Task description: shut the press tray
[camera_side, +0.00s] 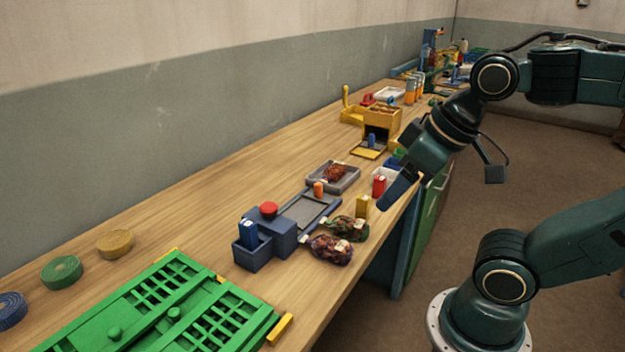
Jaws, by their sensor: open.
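The press is a dark blue block (268,238) with a red button (268,209) on top. The press tray (310,211), a flat grey plate in a blue frame, extends out from the block toward the back right. A small orange cylinder (318,188) stands at the tray's far end; whether it is part of the tray I cannot tell. My gripper (384,207) points down to the left over the bench's front edge, to the right of the tray and apart from it. It is open, with no object visible in it; the gap between its fingers is hard to see.
Two dark netted sacks (330,248) lie just in front of the tray. A yellow block (362,206) and a red container (378,185) stand near my gripper. A grey tray with reddish contents (356,187) lies behind. A green slatted crate (165,315) fills the near bench.

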